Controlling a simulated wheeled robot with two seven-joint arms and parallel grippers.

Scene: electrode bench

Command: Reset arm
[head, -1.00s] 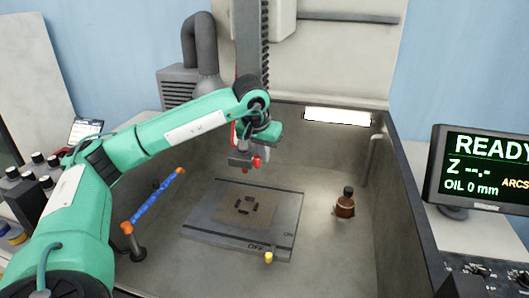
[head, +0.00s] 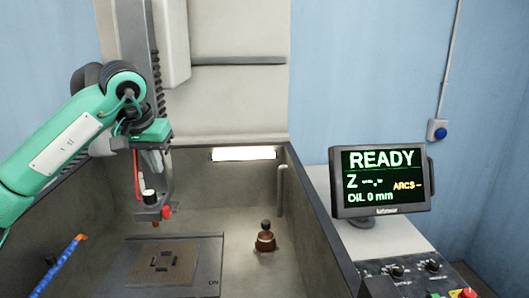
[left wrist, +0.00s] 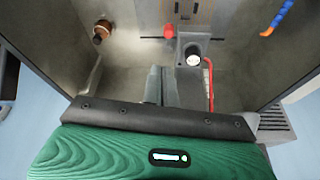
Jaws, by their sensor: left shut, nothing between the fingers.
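My left arm (head: 62,143) reaches in from the left in the head view, over the tank. My left gripper (head: 152,165) points down, close to the machine's spindle head, just above the holder with the red knob (head: 166,212). In the left wrist view the fingers of this gripper (left wrist: 169,72) are shut and empty. The holder with its white-topped round part shows beside them (left wrist: 192,56). A copper-coloured electrode tip (head: 155,224) hangs below the holder. I cannot tell whether the fingers touch the spindle head. My right gripper is out of view.
A grey plate (head: 212,262) with a brown workpiece (head: 185,252) lies on the tank floor. The monitor (head: 379,181) reads READY.

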